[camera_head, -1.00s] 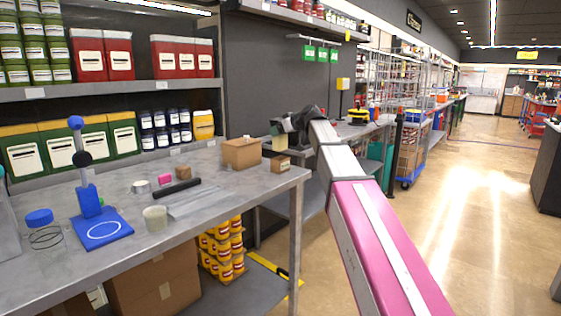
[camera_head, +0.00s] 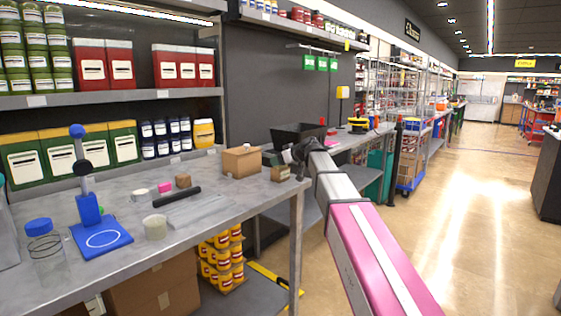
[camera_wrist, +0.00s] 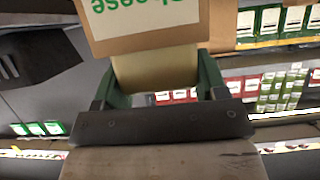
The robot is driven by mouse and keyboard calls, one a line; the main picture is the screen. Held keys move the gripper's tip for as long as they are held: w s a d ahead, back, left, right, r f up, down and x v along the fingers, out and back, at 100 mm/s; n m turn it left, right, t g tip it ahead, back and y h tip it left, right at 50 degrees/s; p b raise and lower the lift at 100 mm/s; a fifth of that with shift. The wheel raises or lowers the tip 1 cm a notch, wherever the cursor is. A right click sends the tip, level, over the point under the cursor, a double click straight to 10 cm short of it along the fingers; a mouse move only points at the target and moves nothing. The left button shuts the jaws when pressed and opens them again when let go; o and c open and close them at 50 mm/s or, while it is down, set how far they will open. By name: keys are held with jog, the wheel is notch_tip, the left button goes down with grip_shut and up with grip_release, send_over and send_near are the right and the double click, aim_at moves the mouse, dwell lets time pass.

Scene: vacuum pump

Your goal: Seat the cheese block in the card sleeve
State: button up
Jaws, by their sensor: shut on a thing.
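My gripper (camera_wrist: 162,78) has green fingers shut on the two sides of the cheese block (camera_wrist: 152,66), a plain cream block, in the wrist view. The card sleeve (camera_wrist: 142,22), brown with a white label reading "Cheese" in green, meets the block's far end. The sleeve's edge covers that end, and I cannot tell how far inside it is. In the head view the small brown sleeve (camera_head: 281,174) stands at the bench's right corner. My gripper (camera_head: 273,158) is right behind it, and the block is hidden there.
A larger cardboard box (camera_head: 241,161) stands just left of the sleeve on the grey bench (camera_head: 185,215). A dark bin (camera_head: 298,133) is behind my gripper. A black cylinder (camera_head: 177,196), a blue stand (camera_head: 101,238) and jars occupy the bench's left part.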

jog(key=o, duration=1.1)
jog(key=shift+s+d+r, duration=0.1)
jog(key=v, duration=1.2)
jog(key=s+d+f+m+g+h, duration=0.1)
jog(key=s+d+f+m+h, duration=0.1)
jog(key=f, duration=0.7)
jog(key=s+d+f+m+g+h, duration=0.1)
jog(key=s+d+f, duration=0.15)
jog(key=f, duration=0.65)
jog(key=s+d+f+m+g+h, duration=0.2)
jog(key=s+d+f, duration=0.1)
jog(key=s+f, duration=0.4)
jog(key=s+d+f+m+g+h, duration=0.2)
jog(key=s+f, duration=0.6)
jog(key=f, duration=0.4)
jog(key=s+d+f+m+g+h, duration=0.1)
jog(key=s+d+f+m+h, duration=0.2)
jog(key=f, duration=0.7)
jog(key=shift+s+d+f+g, duration=0.15)
jog(key=shift+s+d, duration=0.25)
jog(key=shift+s, duration=0.4)
jog(key=shift+s+d+g, duration=0.1)
jog(key=shift+s+d, duration=0.3)
jog(key=shift+s, duration=0.35)
jog(key=shift+s+d+f+g, duration=0.15)
jog(key=shift+s+d, duration=0.2)
jog(key=shift+s, duration=0.45)
